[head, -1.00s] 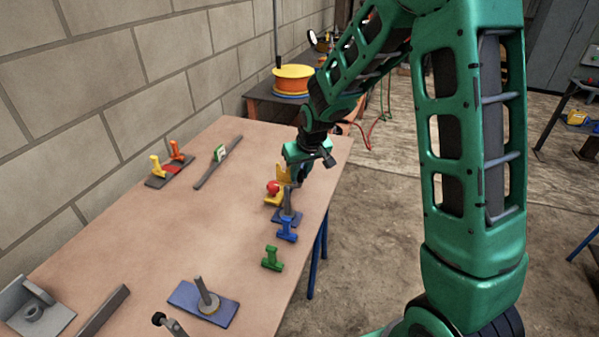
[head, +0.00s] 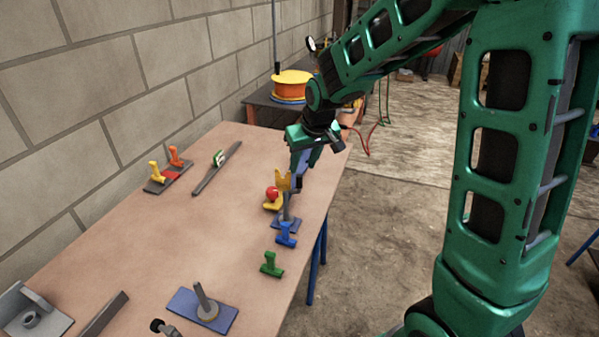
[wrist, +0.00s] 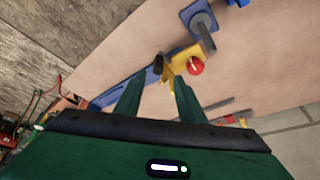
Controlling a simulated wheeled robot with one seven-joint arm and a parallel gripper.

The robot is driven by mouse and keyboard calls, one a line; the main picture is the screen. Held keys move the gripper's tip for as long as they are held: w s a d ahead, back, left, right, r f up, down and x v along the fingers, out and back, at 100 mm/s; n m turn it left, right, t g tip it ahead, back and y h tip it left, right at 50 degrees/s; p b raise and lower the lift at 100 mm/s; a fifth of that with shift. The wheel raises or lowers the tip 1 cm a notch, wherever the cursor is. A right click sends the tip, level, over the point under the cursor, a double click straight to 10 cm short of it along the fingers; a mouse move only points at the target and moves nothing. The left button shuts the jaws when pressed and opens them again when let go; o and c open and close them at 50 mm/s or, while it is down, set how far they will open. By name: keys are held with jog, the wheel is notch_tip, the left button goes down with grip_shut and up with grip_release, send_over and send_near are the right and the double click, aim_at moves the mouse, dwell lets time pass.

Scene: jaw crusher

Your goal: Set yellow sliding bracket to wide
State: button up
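The yellow bracket (head: 283,182) stands near the right edge of the table, with a red ball knob (head: 272,193) at its side. It also shows in the wrist view (wrist: 180,62), with the red knob (wrist: 195,67) beside it and a blue bar-like part (wrist: 140,85) running down to the left. My gripper (head: 303,168) is above and just behind the bracket in the head view. In the wrist view its two green fingers (wrist: 157,98) are apart with nothing gripped between them. The bracket lies beyond the fingertips; I cannot tell any contact.
A blue plate with a grey post (head: 286,222), a blue piece (head: 286,236) and a green piece (head: 271,264) stand in front of the bracket. A plate with yellow and orange handles (head: 168,172) and a grey bar (head: 215,170) lie near the wall. The table's middle is clear.

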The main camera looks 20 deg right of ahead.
jog(key=shift+v, duration=1)
jog(key=s+d+r+m+g+h, duration=0.1)
jog(key=s+d+r+m+g, duration=0.2)
jog(key=s+d, duration=1.1)
jog(key=s+d+m+g, duration=0.1)
jog(key=s+m, duration=0.3)
jog(key=s, duration=1.7)
jog(key=shift+s+d+m+g+y, duration=0.25)
jog(key=shift+d+m+g+y, duration=0.05)
jog(key=shift+d+y, duration=0.1)
jog(key=shift+f, duration=0.15)
